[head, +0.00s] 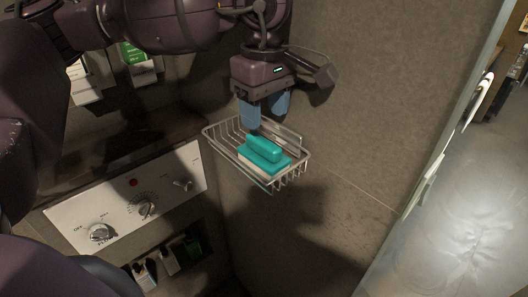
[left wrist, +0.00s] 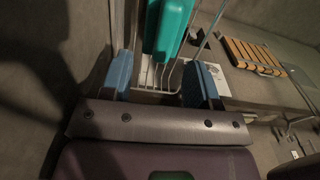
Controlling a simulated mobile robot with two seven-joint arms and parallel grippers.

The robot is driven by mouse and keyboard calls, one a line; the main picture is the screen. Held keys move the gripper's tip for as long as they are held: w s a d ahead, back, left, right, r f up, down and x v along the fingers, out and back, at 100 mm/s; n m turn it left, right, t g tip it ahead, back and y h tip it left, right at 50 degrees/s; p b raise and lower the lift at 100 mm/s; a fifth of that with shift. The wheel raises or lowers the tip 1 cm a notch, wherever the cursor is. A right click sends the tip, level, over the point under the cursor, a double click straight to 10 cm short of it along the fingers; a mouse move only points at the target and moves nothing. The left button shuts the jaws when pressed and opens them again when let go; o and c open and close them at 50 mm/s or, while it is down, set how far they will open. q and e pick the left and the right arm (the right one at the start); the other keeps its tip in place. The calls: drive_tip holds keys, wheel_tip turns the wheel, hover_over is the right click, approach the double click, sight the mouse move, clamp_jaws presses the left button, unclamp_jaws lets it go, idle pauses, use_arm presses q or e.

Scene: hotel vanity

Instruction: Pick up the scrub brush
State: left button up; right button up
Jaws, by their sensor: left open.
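The scrub brush (head: 264,153) is teal with a pale bristle side. It lies in a wire basket (head: 212,133) on the tiled wall in the head view. My left gripper (head: 264,118) points down just above the brush and the back of the basket, its two blue fingers apart. In the left wrist view the teal brush (left wrist: 168,28) shows beyond and between the open fingers of the left gripper (left wrist: 160,84), with basket wires (left wrist: 150,75) behind it. Nothing is held between the fingers. My right gripper is not in view.
A white control panel (head: 118,205) with knobs is on the wall left of the basket. Small bottles (head: 168,258) stand in a niche below. Green and white packets (head: 135,55) hang at upper left. The wall right of the basket is bare. A slatted wooden item (left wrist: 252,55) shows in the wrist view.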

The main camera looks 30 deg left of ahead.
sight(263, 140)
use_arm(q)
drive_tip(key=shift+s+f, duration=0.1)
drive_tip(key=shift+f, duration=0.75)
drive_tip(key=f, duration=0.4)
drive_tip(key=shift+s+p, duration=0.3)
drive_tip(key=shift+p, duration=0.05)
drive_tip(key=shift+f, duration=0.3)
drive_tip(key=c, duration=1)
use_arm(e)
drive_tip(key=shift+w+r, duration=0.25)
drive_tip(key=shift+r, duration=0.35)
use_arm(q)
drive_tip(key=shift+r, duration=0.1)
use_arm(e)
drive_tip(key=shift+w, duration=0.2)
